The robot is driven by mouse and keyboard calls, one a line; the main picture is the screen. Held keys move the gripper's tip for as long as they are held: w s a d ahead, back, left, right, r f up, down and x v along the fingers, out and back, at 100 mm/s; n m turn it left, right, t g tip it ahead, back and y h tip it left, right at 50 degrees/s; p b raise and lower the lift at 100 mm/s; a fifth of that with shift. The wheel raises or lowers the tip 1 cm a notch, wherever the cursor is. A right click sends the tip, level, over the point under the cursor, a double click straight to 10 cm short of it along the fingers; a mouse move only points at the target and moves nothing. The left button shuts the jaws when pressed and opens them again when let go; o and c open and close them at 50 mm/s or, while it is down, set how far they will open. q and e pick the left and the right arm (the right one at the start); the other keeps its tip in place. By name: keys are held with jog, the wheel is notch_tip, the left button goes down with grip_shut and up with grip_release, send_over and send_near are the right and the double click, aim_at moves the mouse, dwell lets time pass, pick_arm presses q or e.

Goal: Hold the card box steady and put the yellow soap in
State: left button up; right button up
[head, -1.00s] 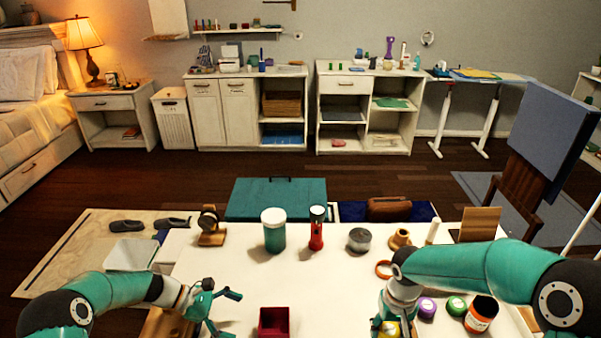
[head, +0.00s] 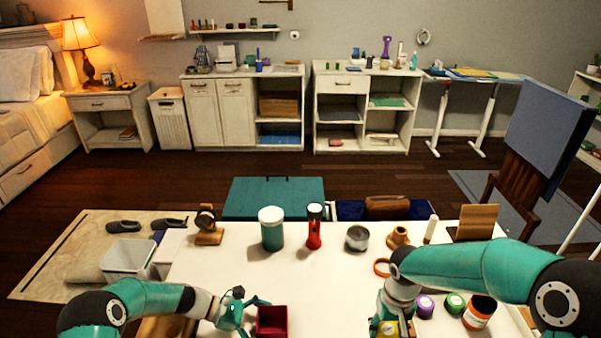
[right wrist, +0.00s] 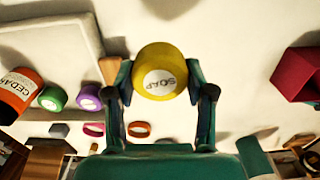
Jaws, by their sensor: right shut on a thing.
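The card box, a dark red open-topped box (head: 272,321), stands at the near edge of the white table. It also shows at the right edge of the right wrist view (right wrist: 300,75). My left gripper (head: 254,314) is open, its fingers spread at the box's left side; I cannot tell whether they touch it. My right gripper (right wrist: 160,88) is shut on the yellow soap (right wrist: 158,68), a round piece with a white label reading SOAP. In the head view the soap (head: 388,328) is partly hidden by the gripper, to the right of the box.
Right of my right gripper are a purple tub (head: 424,305), a green tub (head: 454,303) and an orange jar (head: 479,312). A teal canister (head: 271,230), a red flashlight (head: 314,228) and a grey tin (head: 357,238) stand farther back. The table between box and soap is clear.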

pick_arm(q)
jog(key=shift+d+f, duration=0.25)
jog(key=shift+d, duration=0.25)
jog(key=shift+c, duration=0.3)
jog(key=c, duration=0.7)
